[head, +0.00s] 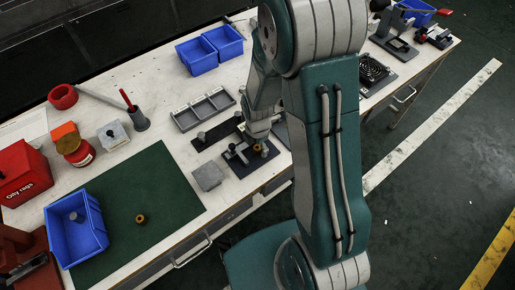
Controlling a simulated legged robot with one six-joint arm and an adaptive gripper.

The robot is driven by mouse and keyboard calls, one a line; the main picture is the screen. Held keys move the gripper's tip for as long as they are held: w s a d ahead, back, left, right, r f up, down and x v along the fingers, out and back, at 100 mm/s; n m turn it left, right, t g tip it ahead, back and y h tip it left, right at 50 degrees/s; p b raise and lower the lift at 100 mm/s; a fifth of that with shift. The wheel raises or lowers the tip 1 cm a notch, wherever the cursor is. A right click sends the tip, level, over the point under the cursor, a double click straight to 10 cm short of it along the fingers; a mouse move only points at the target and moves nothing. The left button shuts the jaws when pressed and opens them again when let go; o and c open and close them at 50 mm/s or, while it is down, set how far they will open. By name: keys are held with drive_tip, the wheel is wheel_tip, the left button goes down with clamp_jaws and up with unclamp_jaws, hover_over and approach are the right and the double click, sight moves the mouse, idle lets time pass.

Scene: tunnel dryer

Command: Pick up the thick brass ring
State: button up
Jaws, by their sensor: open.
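A small thick brass ring (140,219) lies flat on the green mat (170,190), to the right of a blue bin. A second small brass-coloured piece (257,148) sits at a dark fixture plate (240,160); its shape is too small to tell. My gripper (257,137) is over that plate, close to the second brass piece, and well up and right of the ring on the mat. It is open. My arm hides part of the bench behind it, and the fingertips are small and partly unclear.
A blue bin (76,232) with a grey piece inside stands on the mat's left. A grey block (208,177) lies by the mat's right edge. A divided grey tray (203,108), blue bins (210,48) and a red tin (76,151) stand farther back. The mat's middle is mostly clear.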

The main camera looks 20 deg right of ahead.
drive_tip(key=shift+a+f, duration=0.1)
drive_tip(key=shift+f, duration=0.05)
clamp_jaws()
idle(0.4)
